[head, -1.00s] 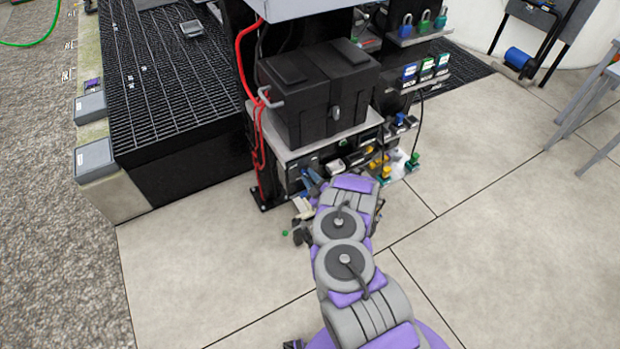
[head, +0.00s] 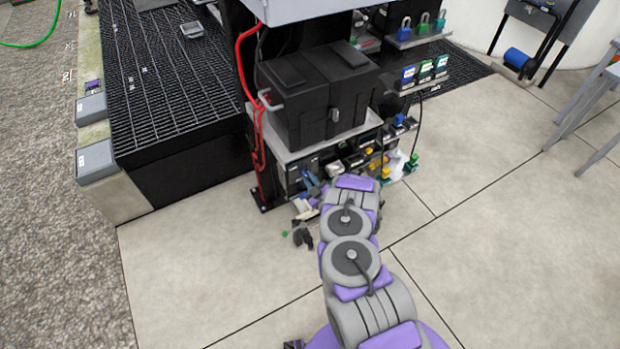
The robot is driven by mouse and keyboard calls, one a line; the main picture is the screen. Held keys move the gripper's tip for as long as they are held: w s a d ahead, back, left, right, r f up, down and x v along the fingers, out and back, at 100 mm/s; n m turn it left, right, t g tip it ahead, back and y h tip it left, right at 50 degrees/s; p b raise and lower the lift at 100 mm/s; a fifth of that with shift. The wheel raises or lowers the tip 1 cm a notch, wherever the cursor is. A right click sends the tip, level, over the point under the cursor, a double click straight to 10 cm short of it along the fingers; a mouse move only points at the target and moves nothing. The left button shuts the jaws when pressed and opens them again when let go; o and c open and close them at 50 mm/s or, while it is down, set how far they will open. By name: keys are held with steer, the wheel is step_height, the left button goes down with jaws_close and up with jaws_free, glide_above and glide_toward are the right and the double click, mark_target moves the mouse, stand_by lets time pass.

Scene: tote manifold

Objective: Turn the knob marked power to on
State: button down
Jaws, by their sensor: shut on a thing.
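I cannot pick out the knob marked power; no such marking is readable from here. A low shelf (head: 350,160) under the black case holds many small parts in several colours, too small to tell apart. My purple and grey arm reaches up to the front of this shelf and covers part of it. My gripper (head: 303,236), seen as small dark parts left of the arm's end, is low in front of the shelf. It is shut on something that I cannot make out.
A black case (head: 318,95) with a grey handle stands above the low shelf. Red cables (head: 250,100) hang at its left. Padlocks (head: 423,24) and small boxes (head: 425,72) are at the right. A black grated platform (head: 160,75) is at the left.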

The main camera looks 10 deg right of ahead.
steer(key=m+p, duration=0.1)
steer(key=m, duration=0.2)
steer(key=shift+m, duration=0.4)
steer(key=m, duration=0.3)
steer(key=shift+a+f+m, duration=0.1)
steer(key=shift+m, duration=0.2)
steer(key=m, duration=0.4)
steer(key=shift+m, duration=2.1)
steer(key=c, duration=1.1)
jaws_free()
steer(key=p+v, duration=0.4)
steer(key=v, duration=1.3)
steer(key=shift+s, duration=0.2)
